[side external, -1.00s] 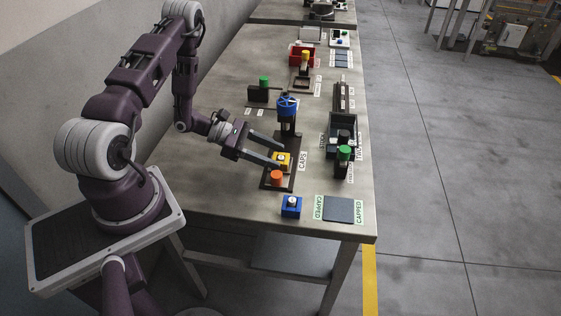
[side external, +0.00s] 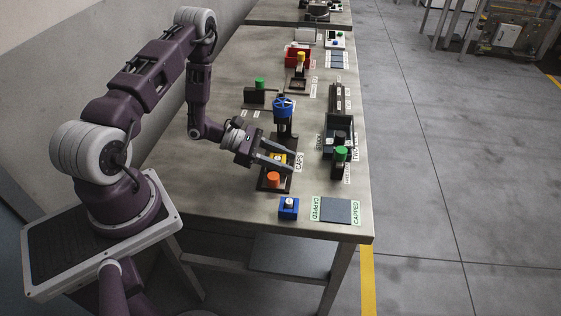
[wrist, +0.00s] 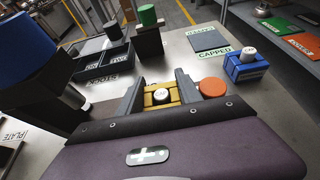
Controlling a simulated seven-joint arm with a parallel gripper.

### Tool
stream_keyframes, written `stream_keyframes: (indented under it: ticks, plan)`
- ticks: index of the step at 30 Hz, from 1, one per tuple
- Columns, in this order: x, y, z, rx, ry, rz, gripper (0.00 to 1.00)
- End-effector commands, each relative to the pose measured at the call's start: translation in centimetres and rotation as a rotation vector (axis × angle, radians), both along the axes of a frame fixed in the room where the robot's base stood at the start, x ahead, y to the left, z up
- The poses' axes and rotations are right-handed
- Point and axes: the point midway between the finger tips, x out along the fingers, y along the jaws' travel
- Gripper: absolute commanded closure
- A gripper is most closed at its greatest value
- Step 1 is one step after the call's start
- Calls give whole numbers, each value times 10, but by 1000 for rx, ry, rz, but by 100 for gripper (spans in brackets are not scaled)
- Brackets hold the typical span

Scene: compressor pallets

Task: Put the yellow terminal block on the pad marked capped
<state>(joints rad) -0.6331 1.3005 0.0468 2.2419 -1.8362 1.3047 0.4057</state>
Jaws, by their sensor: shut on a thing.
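The yellow terminal block (side external: 278,157) sits on the dark base of the press marked CAPS. In the wrist view the yellow block (wrist: 147,100) has a white cap (wrist: 161,96) on top. My gripper (side external: 288,160) is shut on the block, one finger on each side, and partly hides it in the side view. The pad marked capped (side external: 336,210) is a dark, empty square near the table's front right corner. This pad also shows at the top of the wrist view (wrist: 208,39).
An orange button (side external: 273,179) is close beside the gripper. A blue block with a white cap (side external: 289,208) stands just left of the pad. A dark tray and a green-topped block (side external: 340,153) stand right.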

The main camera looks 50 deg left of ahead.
Motion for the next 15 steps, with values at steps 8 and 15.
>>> stream_keyframes:
  ticks: [8, 15]
  plan:
    - [0, 0, 52, 3, -3, 0, 100]
    - [1, -3, 94, 0, 0, -7, 100]
